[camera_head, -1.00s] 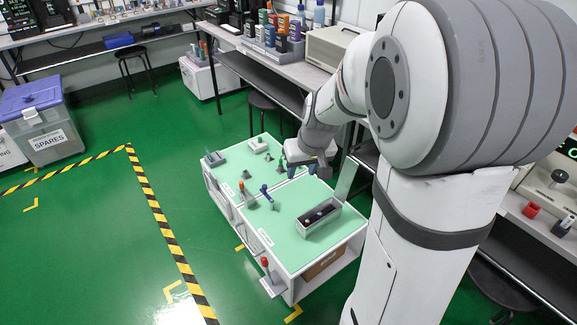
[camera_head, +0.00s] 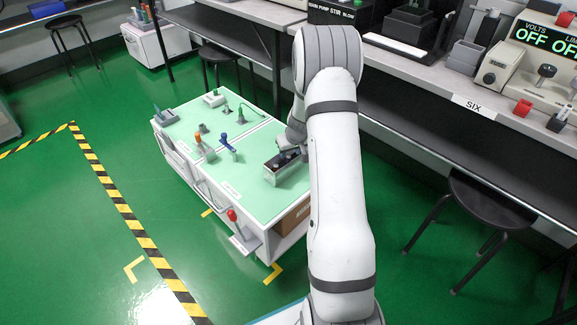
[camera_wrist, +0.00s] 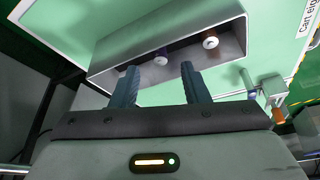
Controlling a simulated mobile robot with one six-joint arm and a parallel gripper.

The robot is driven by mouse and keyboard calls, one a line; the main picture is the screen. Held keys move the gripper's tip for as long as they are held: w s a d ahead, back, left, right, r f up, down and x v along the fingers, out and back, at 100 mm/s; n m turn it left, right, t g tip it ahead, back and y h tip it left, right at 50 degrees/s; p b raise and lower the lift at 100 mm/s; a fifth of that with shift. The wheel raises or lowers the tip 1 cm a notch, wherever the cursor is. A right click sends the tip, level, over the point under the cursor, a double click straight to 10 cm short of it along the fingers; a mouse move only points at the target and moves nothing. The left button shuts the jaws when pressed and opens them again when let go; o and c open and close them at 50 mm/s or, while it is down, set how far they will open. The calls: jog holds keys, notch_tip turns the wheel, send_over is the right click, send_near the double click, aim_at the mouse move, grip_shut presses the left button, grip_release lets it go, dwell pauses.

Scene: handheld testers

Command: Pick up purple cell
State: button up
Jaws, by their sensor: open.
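The purple cell (camera_wrist: 161,56) stands in a grey open-topped tray (camera_wrist: 112,79), with its white-ringed top showing in the wrist view. My gripper (camera_wrist: 159,72) is open and empty. Its two dark fingertips are over the tray's near side, one to each side of the purple cell in the picture. Whether they reach down beside it I cannot tell. In the head view the tray (camera_head: 271,176) sits on the green cart top, and my arm hides part of it and most of the gripper. I cannot make out the purple cell there.
A brownish cell (camera_wrist: 210,42) stands in the same tray, right of the purple one. The cart (camera_head: 236,184) also holds a blue upright item (camera_head: 225,142) and an orange-topped item (camera_head: 198,139). A bench (camera_head: 440,88) runs behind my arm.

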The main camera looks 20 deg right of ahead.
aim_at(289, 156)
jog(key=b+x, duration=0.2)
jog(key=x, duration=0.3)
jog(key=shift+f, duration=0.15)
jog(key=shift+r, duration=0.2)
grip_shut()
